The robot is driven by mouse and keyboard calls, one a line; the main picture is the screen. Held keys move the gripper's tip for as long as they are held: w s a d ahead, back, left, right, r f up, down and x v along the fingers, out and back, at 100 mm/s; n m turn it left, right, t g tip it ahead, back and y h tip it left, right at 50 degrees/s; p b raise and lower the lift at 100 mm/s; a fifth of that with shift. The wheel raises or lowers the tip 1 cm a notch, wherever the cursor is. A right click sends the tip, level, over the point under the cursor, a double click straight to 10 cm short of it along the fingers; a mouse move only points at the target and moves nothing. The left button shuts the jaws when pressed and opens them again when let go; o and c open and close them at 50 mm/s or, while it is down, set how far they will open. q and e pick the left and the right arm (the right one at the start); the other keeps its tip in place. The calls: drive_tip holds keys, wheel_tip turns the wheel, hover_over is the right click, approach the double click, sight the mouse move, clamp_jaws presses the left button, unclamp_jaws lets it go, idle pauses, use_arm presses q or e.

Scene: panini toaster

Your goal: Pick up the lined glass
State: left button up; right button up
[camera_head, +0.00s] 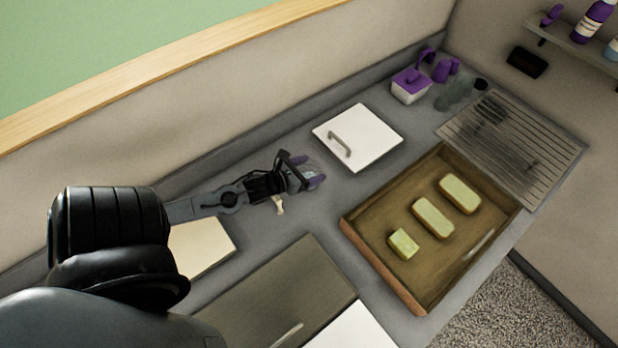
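A clear, glass-like thing (312,168) shows between and just beyond the fingers of my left gripper (304,171). It may be the lined glass, but no lines can be made out at this size. The fingers are apart, with purplish tips, one on each side of it. I cannot tell whether they press on it. My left arm reaches in from the left, low over the grey counter. More clear glassware (455,93) stands at the back right by the drying rack. My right gripper is not in view.
A white lidded board with a handle (372,128) lies right of the gripper. A wooden tray (372,262) holds three yellowish blocks. A small beige piece (279,205) lies below the gripper. A purple-topped box (409,92) and ribbed drying rack (545,150) are farther back.

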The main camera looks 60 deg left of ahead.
use_arm(q)
drive_tip(key=c, duration=0.6)
drive_tip(key=shift+r, duration=0.25)
